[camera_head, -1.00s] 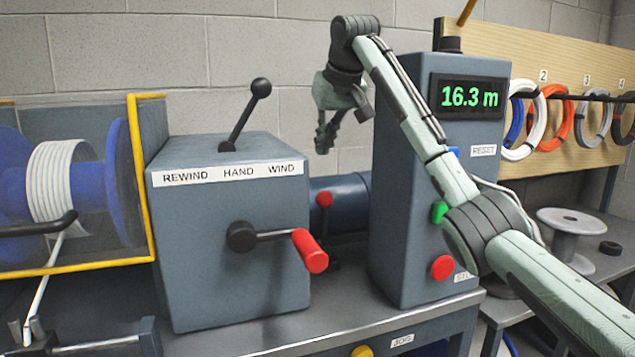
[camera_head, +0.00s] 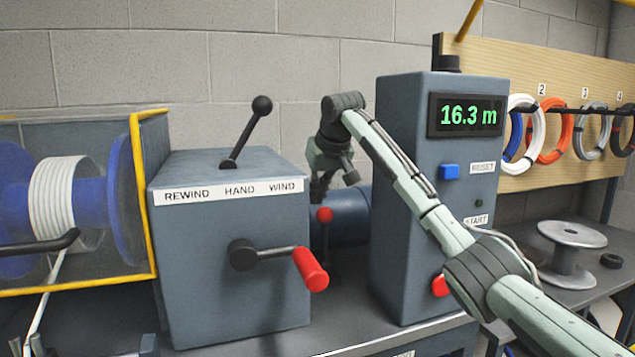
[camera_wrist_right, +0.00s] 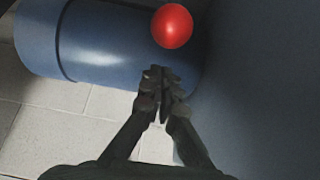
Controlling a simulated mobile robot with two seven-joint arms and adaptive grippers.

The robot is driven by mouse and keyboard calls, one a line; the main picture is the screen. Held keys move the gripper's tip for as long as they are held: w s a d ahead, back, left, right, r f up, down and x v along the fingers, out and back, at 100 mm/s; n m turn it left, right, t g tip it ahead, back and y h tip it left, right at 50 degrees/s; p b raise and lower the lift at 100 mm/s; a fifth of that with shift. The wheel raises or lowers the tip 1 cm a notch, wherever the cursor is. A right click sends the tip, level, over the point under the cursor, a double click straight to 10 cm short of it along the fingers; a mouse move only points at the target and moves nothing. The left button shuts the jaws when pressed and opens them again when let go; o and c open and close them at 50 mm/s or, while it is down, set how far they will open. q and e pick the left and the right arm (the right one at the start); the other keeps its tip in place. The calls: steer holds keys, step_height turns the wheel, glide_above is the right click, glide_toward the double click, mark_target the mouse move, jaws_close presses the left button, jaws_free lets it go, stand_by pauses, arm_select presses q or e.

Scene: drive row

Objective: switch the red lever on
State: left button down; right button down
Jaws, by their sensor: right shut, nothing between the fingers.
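The red lever shows a round red knob (camera_head: 324,214) on a dark stem, between the grey winder box and the blue motor. In the right wrist view the red knob (camera_wrist_right: 172,26) is at the top, just beyond my fingertips, with the blue motor behind. My right gripper (camera_head: 318,190) hangs above and behind the knob, its fingers partly hidden by the box edge. In the wrist view my right gripper (camera_wrist_right: 162,75) is shut and empty, apart from the knob in the picture. My left gripper is not in view.
The winder box (camera_head: 235,240) stands left, with a black-knobbed lever (camera_head: 248,130) and a red-handled crank (camera_head: 310,270) jutting out. The control cabinet (camera_head: 400,200), reading 16.3 m, stands right. The blue motor (camera_head: 348,217) lies between. Cable coils hang at right.

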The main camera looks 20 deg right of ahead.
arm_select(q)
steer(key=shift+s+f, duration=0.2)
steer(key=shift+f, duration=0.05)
arm_select(e)
steer(key=shift+s+f, duration=0.15)
steer(key=shift+s, duration=0.5)
steer(key=shift+s+f, duration=0.15)
steer(key=shift+s, duration=0.5)
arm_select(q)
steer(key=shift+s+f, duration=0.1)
arm_select(e)
steer(key=shift+f, duration=0.15)
